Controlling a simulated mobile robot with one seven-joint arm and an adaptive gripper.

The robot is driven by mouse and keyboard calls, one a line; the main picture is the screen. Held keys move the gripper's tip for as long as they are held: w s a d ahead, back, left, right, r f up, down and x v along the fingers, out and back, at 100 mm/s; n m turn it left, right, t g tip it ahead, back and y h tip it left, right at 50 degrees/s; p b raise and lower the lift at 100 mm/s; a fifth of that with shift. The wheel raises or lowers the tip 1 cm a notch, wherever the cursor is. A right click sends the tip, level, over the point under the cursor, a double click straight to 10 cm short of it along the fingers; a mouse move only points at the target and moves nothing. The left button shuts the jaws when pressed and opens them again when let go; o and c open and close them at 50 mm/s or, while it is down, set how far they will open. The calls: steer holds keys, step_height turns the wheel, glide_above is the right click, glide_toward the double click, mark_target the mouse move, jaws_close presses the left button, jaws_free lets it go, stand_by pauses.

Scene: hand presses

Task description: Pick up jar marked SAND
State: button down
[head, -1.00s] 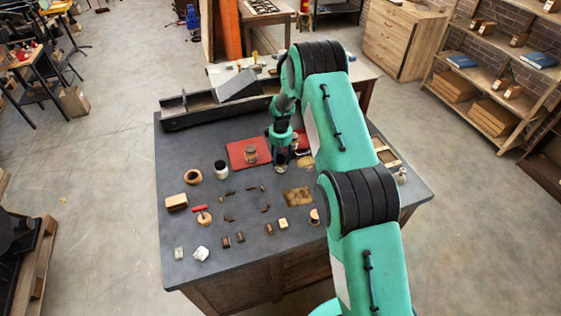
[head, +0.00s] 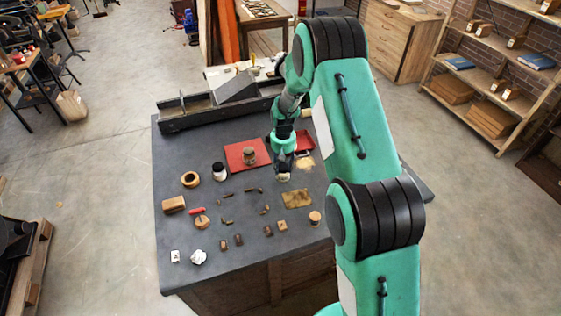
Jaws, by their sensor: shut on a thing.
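My gripper (head: 284,168) points down over the grey table, just right of the red mat. It is shut on a small jar (head: 284,178), of which only a pale lower part shows below the fingers. The fingers hide the rest, and no SAND marking can be read. I cannot tell whether the jar touches the table. Another jar (head: 249,156), greyish-brown, stands on the red mat (head: 235,160). A white jar with a dark top (head: 219,171) stands left of the mat.
A tan powder patch (head: 305,163) lies right of my gripper, near a red tray (head: 305,141). A brown textured pad (head: 296,199) lies in front. Small blocks, a tan ring (head: 190,179) and a red-handled tool (head: 197,211) lie leftward. A long dark trough (head: 190,121) lines the back.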

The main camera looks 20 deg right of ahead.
steer(key=s+a+b, duration=0.1)
steer(key=s, duration=0.7)
steer(key=shift+s+r, duration=0.15)
steer(key=shift+r, duration=0.25)
steer(key=shift+r, duration=0.1)
